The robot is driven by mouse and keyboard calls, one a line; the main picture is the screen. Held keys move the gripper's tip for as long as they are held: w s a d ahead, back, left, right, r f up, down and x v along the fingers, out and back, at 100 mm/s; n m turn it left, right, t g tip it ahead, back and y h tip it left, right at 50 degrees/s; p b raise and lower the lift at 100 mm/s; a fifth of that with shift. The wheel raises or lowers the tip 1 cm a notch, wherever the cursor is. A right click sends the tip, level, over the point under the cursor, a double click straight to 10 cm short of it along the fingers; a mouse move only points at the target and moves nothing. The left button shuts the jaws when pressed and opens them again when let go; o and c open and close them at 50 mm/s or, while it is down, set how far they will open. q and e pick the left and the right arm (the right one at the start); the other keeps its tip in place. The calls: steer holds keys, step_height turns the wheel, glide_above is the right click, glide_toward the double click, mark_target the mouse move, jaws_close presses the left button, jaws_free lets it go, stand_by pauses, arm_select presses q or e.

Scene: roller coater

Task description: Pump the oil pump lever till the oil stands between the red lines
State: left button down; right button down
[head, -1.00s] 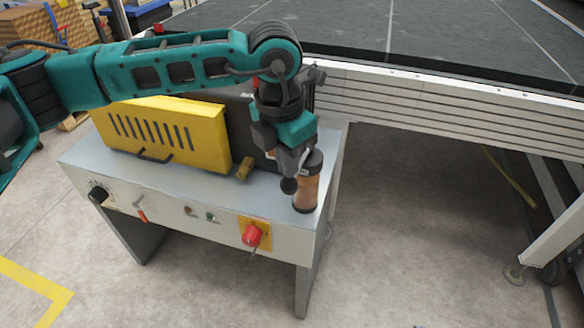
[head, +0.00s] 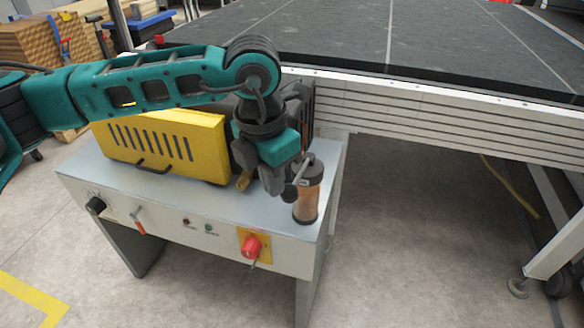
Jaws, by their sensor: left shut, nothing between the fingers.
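The oil reservoir (head: 308,200) is an upright clear cylinder with a dark cap and dark base, at the right end of the grey cabinet top. Amber oil shows inside it. Red lines and the exact oil level are too small to tell. The pump lever is a thin rod slanting down left from the cap area to a black ball knob (head: 290,192). My left gripper (head: 273,190) points down just left of the knob, shut and empty; whether it touches the knob I cannot tell. My right gripper is not in view.
The grey cabinet (head: 210,203) carries a yellow slotted cover (head: 165,142) behind my arm. Its front has a red switch (head: 251,246), a black dial (head: 96,206) and a small red-handled lever (head: 138,222). A large dark-topped conveyor (head: 420,45) stands behind. Floor in front is clear.

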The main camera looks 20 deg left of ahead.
arm_select(q)
step_height(320, 180, up, 13)
steer(key=s, duration=0.1)
steer(key=shift+a+p, duration=0.35)
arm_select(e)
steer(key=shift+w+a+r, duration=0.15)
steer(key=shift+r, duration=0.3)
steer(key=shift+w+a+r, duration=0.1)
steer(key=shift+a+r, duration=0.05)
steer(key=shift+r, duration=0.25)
arm_select(q)
steer(key=shift+f, duration=0.1)
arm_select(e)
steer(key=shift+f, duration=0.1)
